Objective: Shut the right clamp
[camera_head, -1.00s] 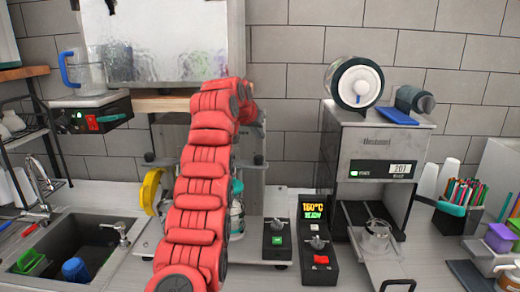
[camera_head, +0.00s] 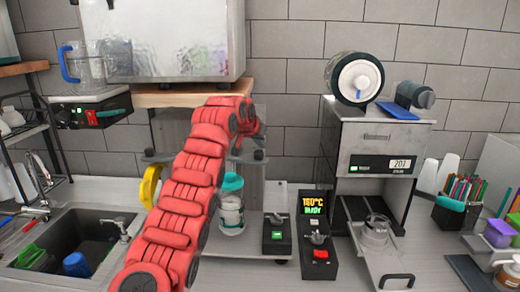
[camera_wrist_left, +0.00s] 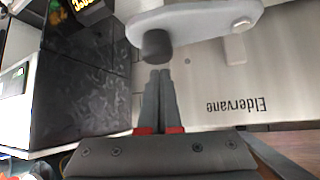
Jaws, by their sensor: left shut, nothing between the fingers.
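The sealer stands at the middle of the counter, partly behind my red left arm; a dark knob on its right side (camera_head: 259,155) shows just below my wrist. I take this knob as part of the right clamp. In the left wrist view, a dark round knob (camera_wrist_left: 157,45) sits under a light grey rounded plate (camera_wrist_left: 195,20). My left gripper (camera_wrist_left: 161,78) is shut and empty, its fingertips just short of that knob with a small gap. In the head view its fingers are mostly hidden by the arm. My right gripper is not in view.
A teal-lidded cup (camera_head: 231,207) stands in the sealer. The control box (camera_head: 317,235) with a lit display is to its right, then a machine (camera_head: 377,150) with a tray. A sink (camera_head: 80,240) lies at left. A wooden shelf (camera_head: 180,98) is above the wrist.

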